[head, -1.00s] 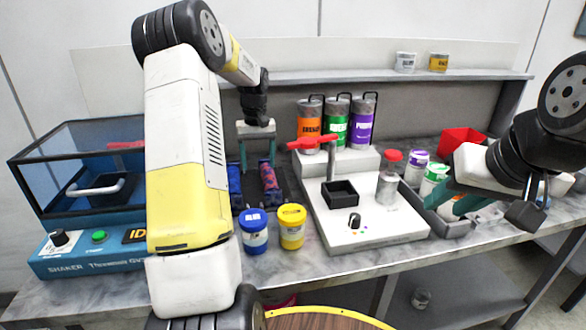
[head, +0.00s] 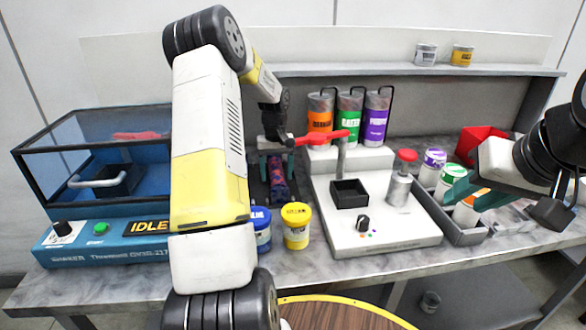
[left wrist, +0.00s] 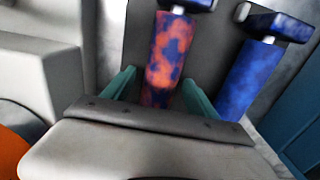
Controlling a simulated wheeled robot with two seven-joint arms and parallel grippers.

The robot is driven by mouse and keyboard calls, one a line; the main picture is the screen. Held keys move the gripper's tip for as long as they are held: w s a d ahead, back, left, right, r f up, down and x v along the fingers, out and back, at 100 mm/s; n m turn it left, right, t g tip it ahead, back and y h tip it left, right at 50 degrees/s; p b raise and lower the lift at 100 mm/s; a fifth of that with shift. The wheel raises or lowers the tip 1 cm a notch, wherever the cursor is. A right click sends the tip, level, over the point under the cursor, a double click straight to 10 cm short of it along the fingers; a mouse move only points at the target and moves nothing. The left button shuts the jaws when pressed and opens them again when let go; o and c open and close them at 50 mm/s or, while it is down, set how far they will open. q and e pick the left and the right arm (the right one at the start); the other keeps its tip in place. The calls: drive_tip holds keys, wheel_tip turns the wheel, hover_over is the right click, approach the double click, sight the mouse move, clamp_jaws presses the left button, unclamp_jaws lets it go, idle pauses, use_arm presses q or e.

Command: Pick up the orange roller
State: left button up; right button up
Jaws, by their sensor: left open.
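The orange roller (left wrist: 170,62), mottled orange and blue, lies in a dark holder; it also shows in the head view (head: 277,182). My left gripper (left wrist: 163,88) is open, with one teal finger on each side of the orange roller; I cannot tell whether they touch it. In the head view the left gripper (head: 276,168) is above the near part of the holder. A blue roller (left wrist: 250,75) lies beside it to the right in the wrist view. My right gripper (head: 476,194) has its fingers apart, over the jar tray at the right.
A blue shaker (head: 100,240) with a glass box stands left. Blue and yellow jars (head: 296,228) stand before the holder. A white station (head: 375,235) with a red-handled press (head: 322,138) is close on the right. Orange, green and purple canisters (head: 376,118) stand behind.

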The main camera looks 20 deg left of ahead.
use_arm(q)
drive_tip(key=shift+c, duration=0.5)
clamp_jaws()
